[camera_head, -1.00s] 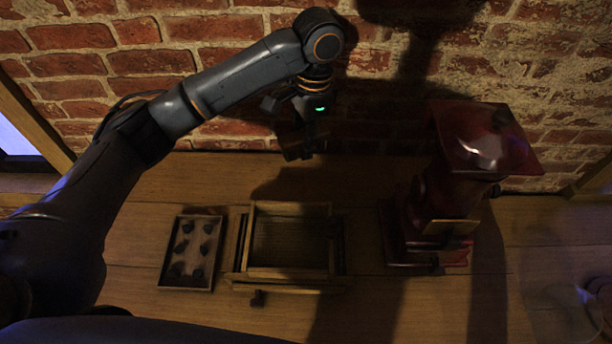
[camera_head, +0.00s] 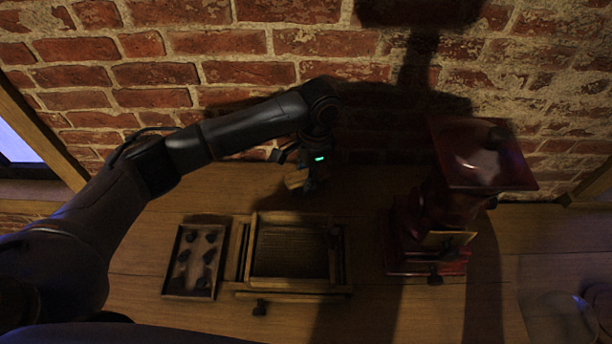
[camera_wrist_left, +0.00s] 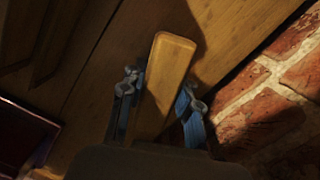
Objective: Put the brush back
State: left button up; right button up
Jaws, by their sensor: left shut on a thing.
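My left gripper (camera_head: 296,168) is near the brick wall, beyond the wooden frame. It is shut on the brush (camera_head: 297,180), of which a pale wooden piece shows below the fingers. In the left wrist view the brush (camera_wrist_left: 168,75) is a plain wooden bar with rounded corners, between the two fingers of the gripper (camera_wrist_left: 158,108). Its bristles do not show. I cannot tell whether the brush touches the table. My right gripper is not in view.
A wooden frame (camera_head: 290,217) with a recessed panel lies on the table (camera_head: 140,265). A shallow tray (camera_head: 168,270) with several dark lumps lies left of it. A dark red device (camera_head: 480,165) stands to the right. The brick wall (camera_head: 230,72) closes off the back.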

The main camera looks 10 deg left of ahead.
pick_arm(q)
jog(key=shift+f, duration=0.1)
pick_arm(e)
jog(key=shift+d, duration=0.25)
pick_arm(q)
jog(key=o, duration=1)
jog(key=r, duration=0.3)
jog(key=r+b, duration=0.1)
jog(key=r, duration=0.3)
jog(key=d+r+b, duration=0.1)
jog(key=r, duration=0.3)
jog(key=shift+w, duration=0.4)
jog(key=shift+d+r, duration=0.1)
jog(key=shift+r, duration=0.5)
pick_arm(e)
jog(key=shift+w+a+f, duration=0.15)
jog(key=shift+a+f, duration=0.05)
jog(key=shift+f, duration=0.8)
